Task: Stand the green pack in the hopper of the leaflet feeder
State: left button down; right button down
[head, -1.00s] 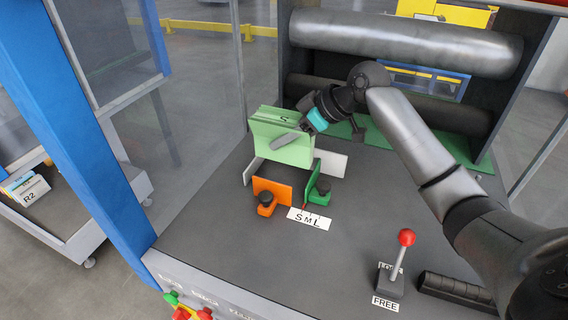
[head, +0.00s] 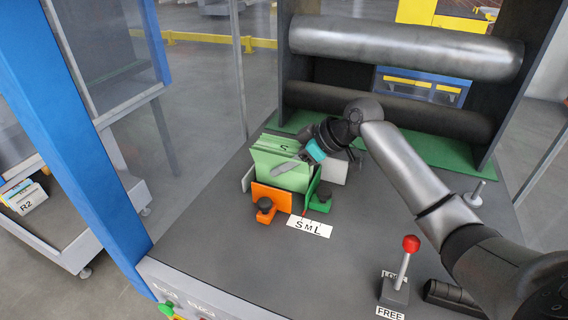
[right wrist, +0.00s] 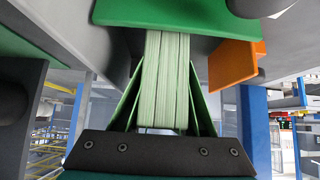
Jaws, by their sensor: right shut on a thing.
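The green pack (head: 275,172) is a pale green block marked S on top. It stands upright in the hopper of the leaflet feeder, between a pale side wall (head: 334,172), an orange guide (head: 271,195) and a darker green guide (head: 313,187). Its lower edge is hidden behind the guides, so I cannot tell whether it touches the floor. My right gripper (head: 287,164) is shut on the pack from the right. In the right wrist view the pack's layered sheets (right wrist: 165,80) show between the fingers. My left gripper is out of view.
An S M L label (head: 309,228) lies in front of the guides, each of which has a dark knob. A red-topped lever (head: 410,243) stands at the front right by a FREE label (head: 390,313). Large rollers (head: 400,48) span the back. The grey deck between is clear.

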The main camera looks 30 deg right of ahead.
jog(key=c, duration=0.5)
grip_release()
jog(key=shift+f, duration=0.1)
jog(key=shift+r, duration=0.2)
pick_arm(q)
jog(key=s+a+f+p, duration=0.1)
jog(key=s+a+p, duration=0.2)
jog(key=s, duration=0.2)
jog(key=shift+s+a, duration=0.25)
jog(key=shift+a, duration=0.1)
pick_arm(e)
jog(key=shift+v, duration=5.95)
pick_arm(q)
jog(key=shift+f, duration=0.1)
